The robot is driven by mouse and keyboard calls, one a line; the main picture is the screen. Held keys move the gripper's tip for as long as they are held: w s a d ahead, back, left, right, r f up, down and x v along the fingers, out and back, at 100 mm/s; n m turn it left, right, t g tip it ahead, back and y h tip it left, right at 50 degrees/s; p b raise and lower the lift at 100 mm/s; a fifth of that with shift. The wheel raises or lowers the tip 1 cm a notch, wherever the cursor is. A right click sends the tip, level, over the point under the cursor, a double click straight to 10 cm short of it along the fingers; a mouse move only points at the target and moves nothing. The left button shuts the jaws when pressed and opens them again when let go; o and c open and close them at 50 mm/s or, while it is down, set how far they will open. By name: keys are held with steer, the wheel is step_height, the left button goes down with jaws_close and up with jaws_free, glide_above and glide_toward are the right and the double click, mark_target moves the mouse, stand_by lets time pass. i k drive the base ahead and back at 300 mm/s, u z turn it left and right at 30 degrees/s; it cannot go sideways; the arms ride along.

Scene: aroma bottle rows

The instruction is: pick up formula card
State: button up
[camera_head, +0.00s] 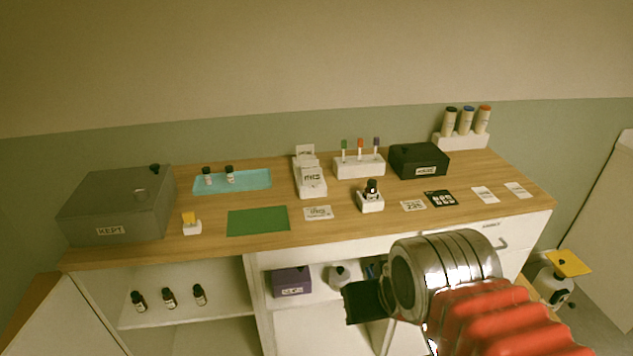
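Several flat cards lie on the wooden counter, and I cannot tell for sure which is the formula card. A printed white card (319,213) lies right of the green mat (258,220). A card marked with large digits (414,205) and a black card with white marks (440,198) lie to the right of the centre. Two pale cards (485,195) lie near the right end. A white holder (311,180) has cards in it. My gripper (360,302) is dark, low in front of the cabinet and apart from the cards. Its fingertips are not clear.
A grey box marked KEPT (117,205), a blue tray (250,180) with two bottles, and a black box (419,161) stand on the counter. A bottle stands in a white stand (370,203). Below, the shelf has a purple box (291,281). The counter's front edge lies above my gripper.

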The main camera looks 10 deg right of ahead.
mark_target(313, 176)
steer(key=u, duration=0.1)
steer(key=i, duration=1)
steer(key=z, duration=0.1)
